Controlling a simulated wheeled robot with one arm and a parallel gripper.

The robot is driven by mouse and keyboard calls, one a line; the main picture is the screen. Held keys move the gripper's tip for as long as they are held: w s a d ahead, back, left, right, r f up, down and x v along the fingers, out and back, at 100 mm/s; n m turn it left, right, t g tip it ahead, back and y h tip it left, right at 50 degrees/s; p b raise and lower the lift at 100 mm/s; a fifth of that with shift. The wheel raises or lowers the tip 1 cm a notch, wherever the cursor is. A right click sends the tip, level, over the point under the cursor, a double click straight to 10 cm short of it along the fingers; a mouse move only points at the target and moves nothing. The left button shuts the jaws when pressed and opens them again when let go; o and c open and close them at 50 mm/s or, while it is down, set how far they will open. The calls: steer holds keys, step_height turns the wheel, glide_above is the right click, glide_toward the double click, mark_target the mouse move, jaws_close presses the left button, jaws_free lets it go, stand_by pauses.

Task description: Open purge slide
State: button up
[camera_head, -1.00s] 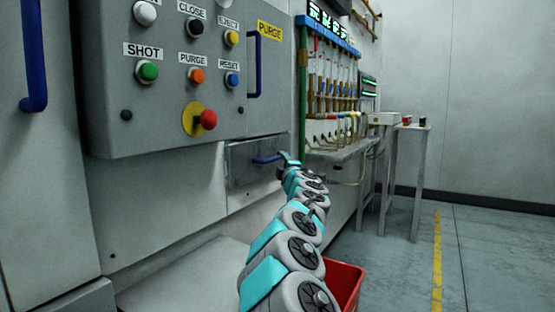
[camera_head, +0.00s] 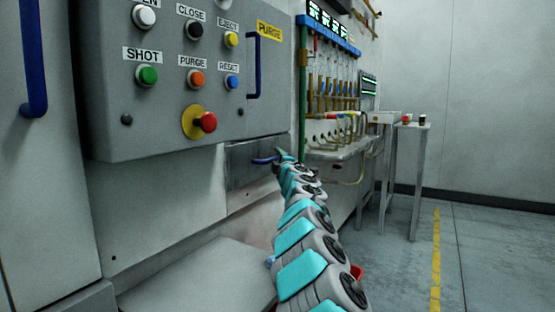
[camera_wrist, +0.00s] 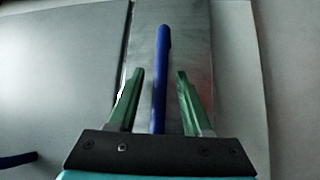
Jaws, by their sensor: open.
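The purge slide (camera_head: 240,176) is a grey metal drawer front below the button panel, and it sits in the machine's face. Its blue bar handle (camera_head: 264,161) is partly hidden behind my arm's end in the head view. In the wrist view the blue handle (camera_wrist: 160,80) runs upright in the picture, between the two green fingers of my gripper (camera_wrist: 160,82). A gap shows on each side of the handle, so the fingers are apart and not closed on it. In the head view my gripper (camera_head: 284,156) is at the right end of the handle.
The button panel (camera_head: 160,115) with its red emergency knob (camera_head: 207,122) overhangs the slide. A red bin (camera_head: 357,272) is mostly hidden behind my arm. Hoses and a shelf (camera_head: 340,150) stand to the right. The floor (camera_head: 490,250) at right is clear.

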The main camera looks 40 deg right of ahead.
jaws_close()
stand_by(1.4)
